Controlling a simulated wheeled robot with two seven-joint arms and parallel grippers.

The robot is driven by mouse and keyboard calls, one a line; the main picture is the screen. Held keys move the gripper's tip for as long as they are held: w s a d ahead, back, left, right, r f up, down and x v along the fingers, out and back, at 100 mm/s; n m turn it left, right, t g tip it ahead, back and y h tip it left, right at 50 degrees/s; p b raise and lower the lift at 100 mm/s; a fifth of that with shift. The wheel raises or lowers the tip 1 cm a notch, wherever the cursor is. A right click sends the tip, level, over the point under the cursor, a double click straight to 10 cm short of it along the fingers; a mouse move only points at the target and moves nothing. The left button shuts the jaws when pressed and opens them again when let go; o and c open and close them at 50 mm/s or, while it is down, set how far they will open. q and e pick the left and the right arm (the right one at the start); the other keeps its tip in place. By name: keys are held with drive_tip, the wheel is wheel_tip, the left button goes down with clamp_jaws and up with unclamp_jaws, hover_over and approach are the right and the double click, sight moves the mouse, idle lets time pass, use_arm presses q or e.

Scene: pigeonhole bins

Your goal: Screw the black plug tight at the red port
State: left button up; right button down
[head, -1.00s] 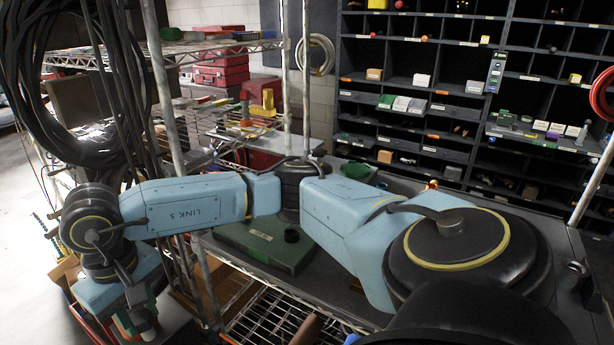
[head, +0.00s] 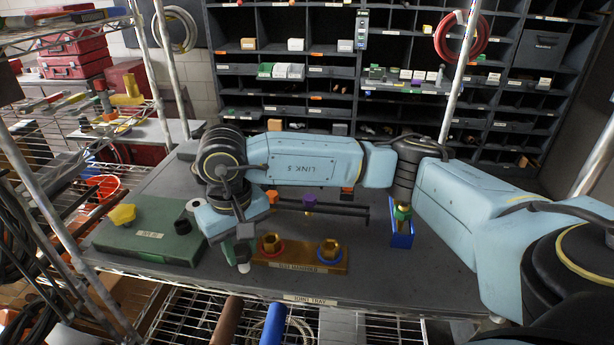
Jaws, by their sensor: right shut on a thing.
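The brass-coloured manifold block (head: 300,263) stands near the front of the grey tabletop. Its red port (head: 271,245), a brass fitting with a red ring, is at its left end; a second port with a blue ring (head: 330,252) is at its right. My right gripper (head: 238,256) points down just left of the red port, apart from it. It is shut on what appears to be the black plug (head: 244,266), whose pale lower end shows below the fingers; the fingers hide most of it. My left gripper is not in view.
A green block (head: 150,243) with a yellow knob (head: 122,214) and a black cylinder (head: 183,226) lies at left. A blue holder (head: 401,236) stands right of the manifold. A dark bar rack (head: 335,208) lies behind it. The front right tabletop is clear.

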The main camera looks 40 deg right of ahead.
use_arm(q)
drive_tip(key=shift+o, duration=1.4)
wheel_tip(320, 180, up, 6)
drive_tip(key=p, duration=0.5)
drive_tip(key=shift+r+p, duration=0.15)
drive_tip(key=shift+p, duration=0.15)
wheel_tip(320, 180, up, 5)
drive_tip(key=p, duration=0.5)
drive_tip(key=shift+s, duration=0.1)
use_arm(e)
drive_tip(key=w+d+r+m, duration=0.4)
drive_tip(key=d+r+m, duration=0.2)
drive_tip(key=d+m, duration=0.3)
drive_tip(key=shift+w+d+m, duration=0.2)
drive_tip(key=shift+m, duration=0.1)
use_arm(q)
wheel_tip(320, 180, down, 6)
drive_tip(key=b, duration=0.5)
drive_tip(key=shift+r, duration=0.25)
use_arm(e)
wheel_tip(320, 180, down, 6)
drive_tip(key=shift+r, duration=0.15)
use_arm(q)
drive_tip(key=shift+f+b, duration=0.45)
drive_tip(key=shift+b, duration=0.2)
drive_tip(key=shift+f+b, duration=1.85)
drive_tip(key=shift+b, duration=0.05)
use_arm(e)
drive_tip(key=shift+f, duration=2.15)
